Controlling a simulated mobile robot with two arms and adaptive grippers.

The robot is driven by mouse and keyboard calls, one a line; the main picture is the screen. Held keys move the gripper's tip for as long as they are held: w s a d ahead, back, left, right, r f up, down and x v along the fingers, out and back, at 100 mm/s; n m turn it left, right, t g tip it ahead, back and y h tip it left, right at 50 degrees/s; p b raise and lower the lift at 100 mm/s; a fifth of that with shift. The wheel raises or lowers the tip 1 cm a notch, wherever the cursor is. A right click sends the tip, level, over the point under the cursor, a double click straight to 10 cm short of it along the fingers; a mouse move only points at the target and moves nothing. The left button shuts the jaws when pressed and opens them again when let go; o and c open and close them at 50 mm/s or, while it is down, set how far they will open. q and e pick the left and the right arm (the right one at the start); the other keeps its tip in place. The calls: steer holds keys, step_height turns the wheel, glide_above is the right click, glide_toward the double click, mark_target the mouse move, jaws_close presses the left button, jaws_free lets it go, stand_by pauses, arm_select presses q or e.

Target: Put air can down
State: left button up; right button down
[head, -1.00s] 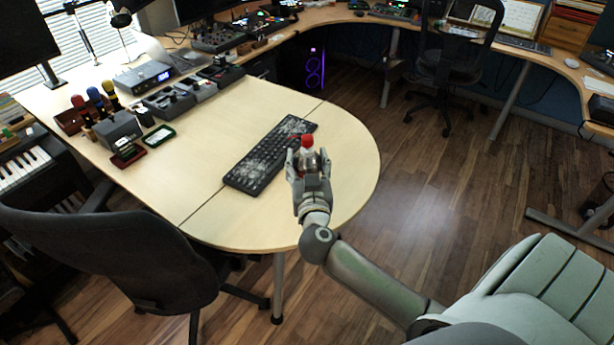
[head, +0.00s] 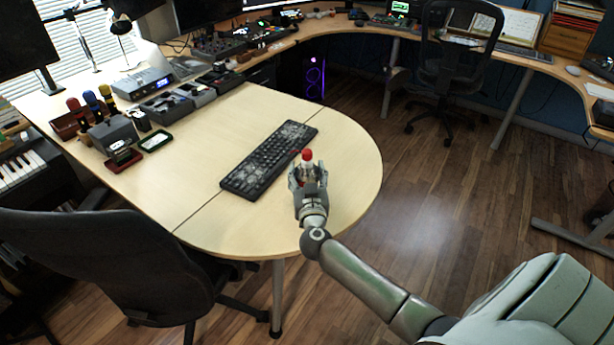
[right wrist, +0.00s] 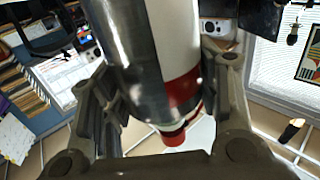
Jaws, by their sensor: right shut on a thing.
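The air can (head: 307,157) shows its red top above my right gripper (head: 307,177) in the head view. In the right wrist view the can (right wrist: 160,45) is a silver, white and red cylinder between the two fingers (right wrist: 165,95). My right gripper is shut on it, near the rounded end of the light wood desk (head: 340,190). The gripper hides the can's lower part in the head view, so I cannot tell whether it touches the desk. My left gripper is not in view.
A black keyboard (head: 268,160) lies just left of the gripper. Microphones, small boxes and audio devices (head: 165,105) stand farther left on the desk. A black chair (head: 95,265) stands at the near left. The desk's rounded right end is bare.

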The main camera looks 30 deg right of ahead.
steer(key=shift+r, duration=0.1)
steer(key=c, duration=0.5)
jaws_free()
steer(key=shift+s+a, duration=0.15)
steer(key=shift+s, duration=0.05)
steer(key=p+v, duration=0.1)
steer(key=v, duration=1)
steer(key=shift+s, duration=0.35)
